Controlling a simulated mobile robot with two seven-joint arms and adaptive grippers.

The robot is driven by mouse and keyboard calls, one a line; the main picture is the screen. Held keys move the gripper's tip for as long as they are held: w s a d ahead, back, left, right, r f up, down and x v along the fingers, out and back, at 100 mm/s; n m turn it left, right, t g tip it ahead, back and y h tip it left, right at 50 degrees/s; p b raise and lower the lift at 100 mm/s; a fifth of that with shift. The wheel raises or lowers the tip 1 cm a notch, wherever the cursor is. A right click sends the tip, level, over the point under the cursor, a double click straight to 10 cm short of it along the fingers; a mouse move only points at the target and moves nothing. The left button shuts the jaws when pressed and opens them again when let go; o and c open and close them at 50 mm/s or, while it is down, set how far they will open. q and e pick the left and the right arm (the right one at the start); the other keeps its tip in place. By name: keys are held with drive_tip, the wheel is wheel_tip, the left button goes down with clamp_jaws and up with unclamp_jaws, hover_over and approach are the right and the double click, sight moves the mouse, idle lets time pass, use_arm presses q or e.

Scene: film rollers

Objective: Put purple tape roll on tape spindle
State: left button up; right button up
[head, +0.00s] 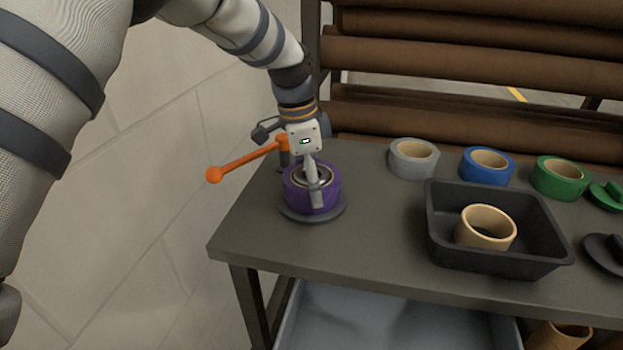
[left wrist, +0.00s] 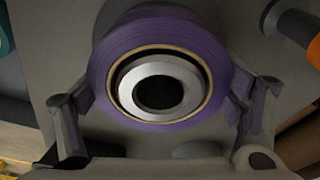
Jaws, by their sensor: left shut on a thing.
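The purple tape roll (head: 328,194) sits at the left end of the bench, around the metal tape spindle (head: 299,178), above a dark round base (head: 290,213). In the left wrist view the roll (left wrist: 110,62) rings the silver spindle (left wrist: 132,88), with a narrow dark gap between core and spindle. My left gripper (head: 314,190) comes from above with its fingers on both sides of the roll, shut on it. The fingers also show in the left wrist view (left wrist: 160,97). Whether the roll rests fully on the base is hard to tell. My right gripper is not in view.
An orange lever (head: 245,161) sticks out left beside the spindle. Grey (head: 412,163), blue (head: 487,170) and green (head: 561,181) rolls stand at the back. A black tray (head: 510,262) holds a tan core (head: 486,232). Bare bench (head: 380,235) lies between spindle and tray.

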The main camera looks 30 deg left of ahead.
use_arm(q)
drive_tip(key=o, duration=1.2)
drive_tip(key=shift+f, duration=0.1)
wheel_tip(320, 180, up, 12)
drive_tip(key=s+a, duration=0.1)
drive_tip(key=shift+a+p, duration=0.25)
drive_tip(key=shift+p, duration=0.05)
